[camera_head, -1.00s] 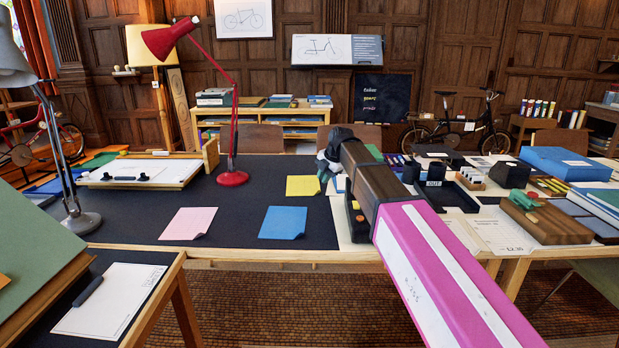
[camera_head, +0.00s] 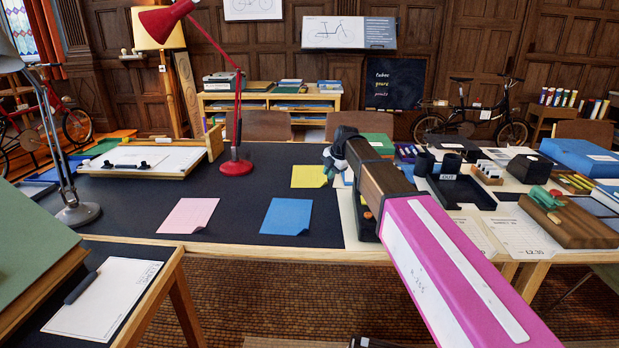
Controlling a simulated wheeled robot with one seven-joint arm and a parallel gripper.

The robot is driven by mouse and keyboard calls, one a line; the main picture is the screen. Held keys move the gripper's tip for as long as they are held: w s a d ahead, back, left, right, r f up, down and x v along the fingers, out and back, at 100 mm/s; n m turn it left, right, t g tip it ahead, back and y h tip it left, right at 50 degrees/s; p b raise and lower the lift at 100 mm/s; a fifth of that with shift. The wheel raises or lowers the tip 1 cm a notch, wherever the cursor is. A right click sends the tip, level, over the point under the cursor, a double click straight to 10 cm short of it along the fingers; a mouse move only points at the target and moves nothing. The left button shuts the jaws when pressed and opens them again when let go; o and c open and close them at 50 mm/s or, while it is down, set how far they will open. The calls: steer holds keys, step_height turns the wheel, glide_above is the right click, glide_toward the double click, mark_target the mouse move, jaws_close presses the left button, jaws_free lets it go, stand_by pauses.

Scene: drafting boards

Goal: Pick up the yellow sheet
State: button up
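The yellow sheet (camera_head: 306,177) lies on the dark top of the drafting table, left of my gripper. My gripper (camera_head: 329,168) is at the sheet's right edge, with its teal fingertips pointing down. The fingertips overlap the sheet's right edge in this view, and I cannot tell whether they touch it. The fingers are small and partly hidden by my wrist, so their opening does not show. The sheet looks flat, with its lower right corner slightly curled.
A pink sheet (camera_head: 188,215) and a blue sheet (camera_head: 286,216) lie nearer the table's front edge. A red lamp (camera_head: 236,167) stands left of the yellow sheet. A black tray (camera_head: 462,192) and a wooden box (camera_head: 566,222) are on the right. Dark tabletop is bare between the sheets.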

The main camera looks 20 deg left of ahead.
mark_target(326, 187)
steer(key=x, duration=0.4)
steer(key=shift+a+f, duration=0.15)
steer(key=shift+f, duration=0.2)
jaws_close()
steer(key=shift+r, duration=0.1)
